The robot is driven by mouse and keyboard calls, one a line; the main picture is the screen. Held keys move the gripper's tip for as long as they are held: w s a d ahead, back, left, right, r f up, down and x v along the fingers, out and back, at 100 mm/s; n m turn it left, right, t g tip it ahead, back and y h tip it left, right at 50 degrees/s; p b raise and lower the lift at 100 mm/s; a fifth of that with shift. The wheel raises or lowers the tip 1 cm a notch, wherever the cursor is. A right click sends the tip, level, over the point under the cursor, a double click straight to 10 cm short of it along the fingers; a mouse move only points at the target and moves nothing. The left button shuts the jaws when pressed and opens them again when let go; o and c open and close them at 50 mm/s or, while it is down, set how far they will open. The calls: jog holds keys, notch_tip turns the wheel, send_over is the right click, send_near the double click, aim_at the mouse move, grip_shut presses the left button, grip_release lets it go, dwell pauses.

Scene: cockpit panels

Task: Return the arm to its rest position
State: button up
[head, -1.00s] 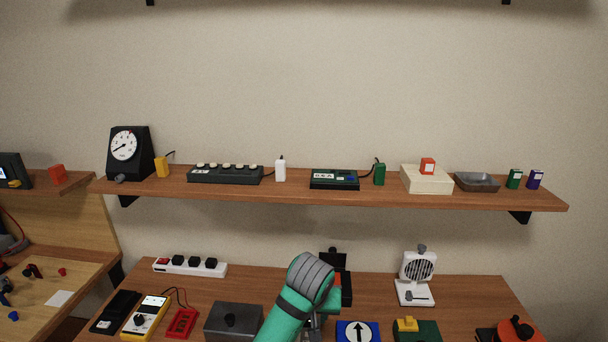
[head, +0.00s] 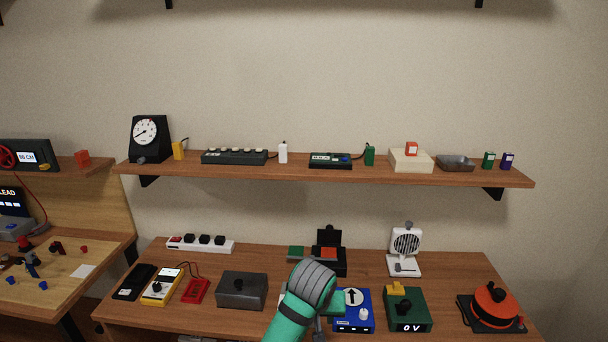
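My arm shows in the head view as a green and grey link rising from the bottom middle, in front of the lower bench (head: 380,265). The wrist is just left of a blue box with a white arrow dial (head: 352,318) and in front of a black open-lidded device (head: 329,240).
A grey box (head: 242,290), a yellow meter (head: 162,287) and a white power strip (head: 200,245) stand left of my arm. A green box (head: 408,310), a white fan (head: 405,248) and an orange round device (head: 496,303) stand right. A shelf (head: 320,174) spans behind.

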jog(key=s+d+f+n+t+h, duration=0.1)
jog(key=s+d+f+t+h, duration=0.2)
jog(key=d+f, duration=0.3)
jog(key=s+d+f+n+t+h, duration=0.1)
jog(key=s+d+f+t+h, duration=0.2)
jog(key=d, duration=0.5)
jog(key=s+a+f+n+t+y, duration=0.1)
jog(key=s+a+f+n+y, duration=0.15)
jog(key=s, duration=0.45)
jog(key=s+a+f+n+t+y, duration=0.1)
jog(key=s+a+f, duration=0.1)
jog(key=s+f, duration=0.35)
jog(key=s+a+r+m+t+y, duration=0.1)
jog(key=s+a, duration=0.3)
jog(key=s, duration=0.4)
jog(key=s+a+r+m+y, duration=0.1)
jog(key=s+a+r, duration=0.3)
jog(key=s, duration=0.5)
jog(key=s+a+r+m+t+y, duration=0.1)
jog(key=s+a+r+m, duration=0.1)
jog(key=s+a, duration=0.3)
jog(key=s, duration=0.4)
jog(key=shift+s+r+t, duration=0.15)
jog(key=shift+r+t, duration=0.15)
jog(key=shift+r, duration=0.05)
jog(key=shift+a+m+y, duration=0.1)
jog(key=shift+m+y, duration=0.15)
jog(key=shift+c, duration=0.6)
